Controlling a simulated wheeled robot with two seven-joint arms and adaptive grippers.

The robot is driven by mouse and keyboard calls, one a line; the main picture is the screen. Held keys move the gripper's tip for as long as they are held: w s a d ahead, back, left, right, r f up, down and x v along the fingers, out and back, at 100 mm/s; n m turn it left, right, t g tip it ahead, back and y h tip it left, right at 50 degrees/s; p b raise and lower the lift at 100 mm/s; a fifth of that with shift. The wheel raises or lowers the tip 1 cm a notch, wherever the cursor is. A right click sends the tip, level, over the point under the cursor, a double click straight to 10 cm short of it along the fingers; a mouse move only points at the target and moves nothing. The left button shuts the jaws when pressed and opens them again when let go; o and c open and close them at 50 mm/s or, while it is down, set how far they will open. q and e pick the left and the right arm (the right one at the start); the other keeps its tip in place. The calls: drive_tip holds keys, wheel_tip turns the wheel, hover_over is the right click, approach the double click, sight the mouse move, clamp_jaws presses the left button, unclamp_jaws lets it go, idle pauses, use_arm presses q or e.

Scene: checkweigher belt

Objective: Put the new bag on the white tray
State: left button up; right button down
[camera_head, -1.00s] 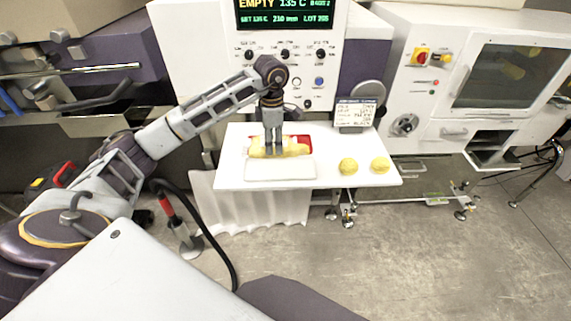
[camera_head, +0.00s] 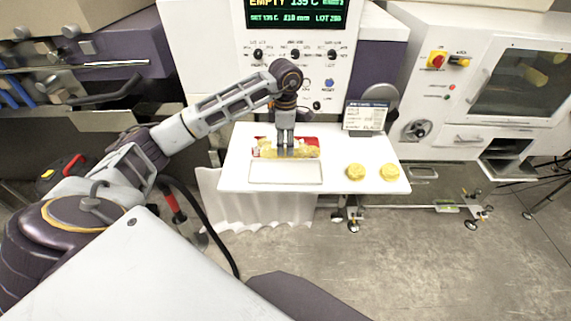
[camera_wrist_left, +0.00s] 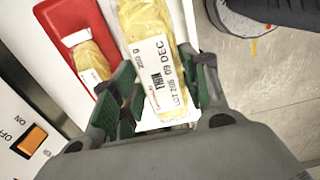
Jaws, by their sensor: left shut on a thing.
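My left gripper (camera_head: 285,147) points straight down over the white shelf. In the left wrist view its fingers (camera_wrist_left: 164,88) sit on both sides of the new bag (camera_wrist_left: 145,35), shut on it. The bag is yellow with a white printed label (camera_wrist_left: 157,80) reading "09 DEC". In the head view the bag (camera_head: 300,153) lies just behind the white tray (camera_head: 286,183), which looks empty. A red tray (camera_wrist_left: 62,17) with another yellow bag (camera_wrist_left: 91,62) lies beside the held bag. I cannot tell how high the held bag is. My right gripper is not in view.
Two round yellow items (camera_head: 356,172) lie on the shelf (camera_head: 340,150) at the right. A small sign (camera_head: 365,116) stands behind them. The machine panel (camera_head: 295,65) rises behind the gripper. The shelf's front strip is clear.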

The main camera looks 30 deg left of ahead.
sight(285, 144)
use_arm(q)
wheel_tip(285, 144, down, 3)
drive_tip(key=shift+f+p, duration=0.1)
drive_tip(key=shift+p, duration=0.2)
drive_tip(key=shift+f, duration=0.7)
drive_tip(key=shift+f, duration=0.1)
drive_tip(key=shift+f+p, duration=0.5)
drive_tip(key=shift+f, duration=1.3)
drive_tip(key=shift+f, duration=0.1)
drive_tip(key=o, duration=1.2)
